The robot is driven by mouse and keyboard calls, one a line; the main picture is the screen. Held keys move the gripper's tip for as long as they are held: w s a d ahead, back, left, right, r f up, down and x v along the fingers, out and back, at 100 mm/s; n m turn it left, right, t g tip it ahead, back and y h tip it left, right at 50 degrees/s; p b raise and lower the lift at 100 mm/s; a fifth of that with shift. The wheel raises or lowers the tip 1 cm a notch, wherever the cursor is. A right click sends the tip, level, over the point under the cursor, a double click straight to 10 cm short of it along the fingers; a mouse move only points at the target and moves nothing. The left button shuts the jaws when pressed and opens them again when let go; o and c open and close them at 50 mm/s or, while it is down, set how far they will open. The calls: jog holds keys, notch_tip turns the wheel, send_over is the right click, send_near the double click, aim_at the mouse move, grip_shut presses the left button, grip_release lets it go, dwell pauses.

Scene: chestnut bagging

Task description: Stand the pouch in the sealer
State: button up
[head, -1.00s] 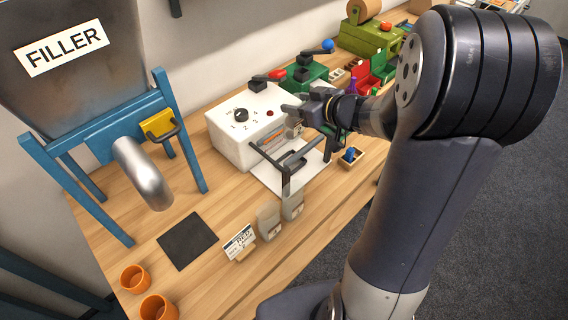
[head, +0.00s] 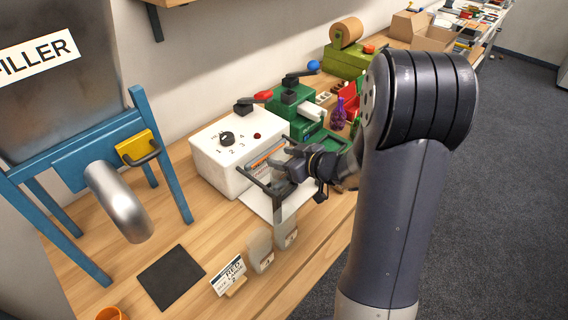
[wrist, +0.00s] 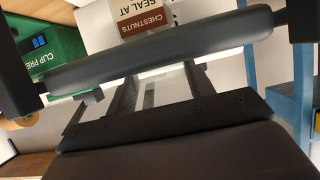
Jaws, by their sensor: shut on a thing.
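The white sealer (head: 213,170) stands on the bench with its dial and a red button on top. Its black bar (head: 258,187) sticks out in front. My gripper (head: 279,160) is low over the sealer's front, behind that bar. In the wrist view the bar (wrist: 160,52) crosses in front of my fingers and hides their tips. My gripper is shut on the pouch, which is mostly hidden; I cannot tell whether its base touches the sealer. A brown and white label reading "CHESTNUTS SEAL AT" (wrist: 145,22) shows beyond the bar.
The blue filler frame (head: 170,180) stands left. The green clip press (head: 292,100) stands just right of the sealer. Two grey upright pieces (head: 260,250) and a "RED" card (head: 228,275) stand in front. A dark mat (head: 170,277) lies at the front left.

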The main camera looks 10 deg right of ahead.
jog(key=shift+f, duration=0.65)
jog(key=shift+f, duration=0.15)
jog(key=o, duration=1.3)
jog(key=shift+r, duration=0.3)
jog(key=p+v, duration=0.1)
jog(key=v, duration=1.1)
jog(key=shift+f, duration=0.1)
